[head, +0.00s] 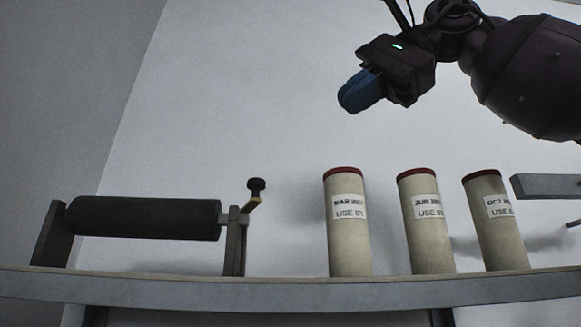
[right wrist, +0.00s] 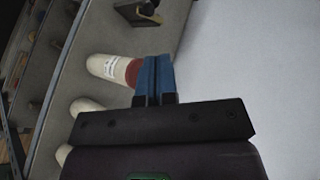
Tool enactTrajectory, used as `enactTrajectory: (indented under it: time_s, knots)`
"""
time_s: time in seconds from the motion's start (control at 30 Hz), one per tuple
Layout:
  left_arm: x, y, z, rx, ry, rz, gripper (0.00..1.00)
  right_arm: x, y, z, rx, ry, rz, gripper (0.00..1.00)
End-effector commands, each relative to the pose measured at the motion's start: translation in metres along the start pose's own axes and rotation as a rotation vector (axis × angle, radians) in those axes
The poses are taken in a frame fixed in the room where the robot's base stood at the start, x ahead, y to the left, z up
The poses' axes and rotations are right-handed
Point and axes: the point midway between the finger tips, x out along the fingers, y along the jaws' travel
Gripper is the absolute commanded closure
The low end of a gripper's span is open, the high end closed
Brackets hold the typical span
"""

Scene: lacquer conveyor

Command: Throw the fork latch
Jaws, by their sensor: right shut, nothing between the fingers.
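The fork latch (head: 254,196) stands at the right end of the dark roller (head: 145,218) in the head view. It has a black knob on top of a tilted brassy arm, by the roller's right upright. My right gripper (head: 352,96) is shut and empty, high above the shelf and to the right of the latch, well apart from it. Its blue fingers also show closed together in the right wrist view (right wrist: 155,75). A dark bracket with a knob (right wrist: 143,10) shows at the top of that view; it may be the latch. My left gripper is not in view.
Several cream tubes with red caps stand on the shelf (head: 200,290), including the MAR tube (head: 350,255), JUN tube (head: 430,250) and OCT tube (head: 502,245). A grey bar (head: 545,187) juts in at the right. The space above the latch is clear.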

Motion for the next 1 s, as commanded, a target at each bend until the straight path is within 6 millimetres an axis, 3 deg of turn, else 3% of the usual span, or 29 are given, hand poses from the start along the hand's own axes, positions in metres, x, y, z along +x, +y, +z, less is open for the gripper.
enactTrajectory:
  time_s: [0.13,0.37,1.0]
  knots:
    - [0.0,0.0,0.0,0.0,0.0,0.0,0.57,-0.001,0.02,-0.004,-0.098,0.019,0.124,1.0]
    - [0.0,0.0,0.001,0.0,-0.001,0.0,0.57,0.005,0.024,-0.005,-0.157,0.019,0.145,1.0]
    - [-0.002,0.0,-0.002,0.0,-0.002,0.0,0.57,0.106,0.033,-0.007,-0.155,0.019,0.144,1.0]
